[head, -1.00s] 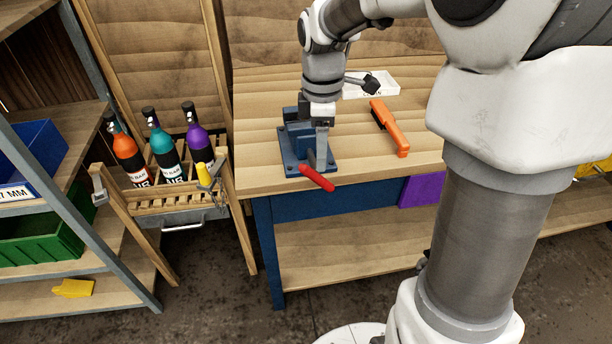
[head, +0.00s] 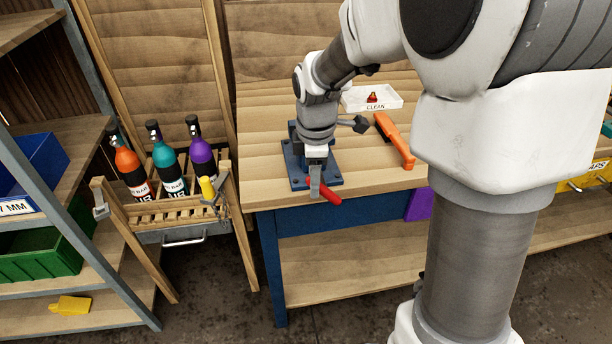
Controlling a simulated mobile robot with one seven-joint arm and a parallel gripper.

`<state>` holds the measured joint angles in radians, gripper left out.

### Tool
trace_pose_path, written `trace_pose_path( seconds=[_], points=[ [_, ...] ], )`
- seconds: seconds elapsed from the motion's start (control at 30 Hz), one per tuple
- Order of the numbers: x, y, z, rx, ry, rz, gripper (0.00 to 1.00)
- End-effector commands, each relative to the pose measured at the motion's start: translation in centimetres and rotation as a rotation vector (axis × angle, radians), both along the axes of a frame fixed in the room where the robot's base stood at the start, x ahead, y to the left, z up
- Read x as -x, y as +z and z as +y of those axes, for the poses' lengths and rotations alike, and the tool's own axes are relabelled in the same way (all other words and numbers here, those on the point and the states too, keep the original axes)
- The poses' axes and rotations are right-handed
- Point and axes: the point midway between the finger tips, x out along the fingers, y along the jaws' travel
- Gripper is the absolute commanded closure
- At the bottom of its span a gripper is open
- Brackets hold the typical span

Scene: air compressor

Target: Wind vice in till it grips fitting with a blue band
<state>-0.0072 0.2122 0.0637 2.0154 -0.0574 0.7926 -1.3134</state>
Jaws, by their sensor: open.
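The blue vice (head: 297,168) is fixed near the front left of the workbench. Its red handle (head: 330,193) sticks out at the bench's front edge, slanting down to the right. My gripper (head: 316,181) points down over the front of the vice, with its fingers at the upper left end of the red handle. It is open; whether it touches the handle I cannot tell. My wrist hides most of the vice and its jaws, and no fitting with a blue band can be made out.
An orange-handled brush (head: 396,142) lies right of the vice. Behind it is a white tray (head: 385,104) marked CLEAN, with a small red-orange item (head: 372,97) in it. A rack (head: 180,208) of bottles stands left of the bench. The bench front (head: 270,202) is clear.

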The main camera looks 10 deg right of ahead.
Motion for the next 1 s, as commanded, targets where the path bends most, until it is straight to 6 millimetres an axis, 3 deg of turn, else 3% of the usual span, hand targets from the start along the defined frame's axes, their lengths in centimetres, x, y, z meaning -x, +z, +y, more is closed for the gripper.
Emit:
trace_pose_path(
  seconds=[0.1, 0.3, 0.7, 1.0],
  points=[
    [-0.2, -2.6, 0.0, 0.001, 0.001, 0.004, 0.43],
    [-0.6, -4.8, -0.1, 0.001, 0.0, 0.002, 0.43],
    [-0.7, -5.3, -0.1, 0.0, 0.0, 0.0, 0.45],
    [-0.7, -5.3, -0.1, 0.0, 0.0, 0.0, 0.99]
  ],
)
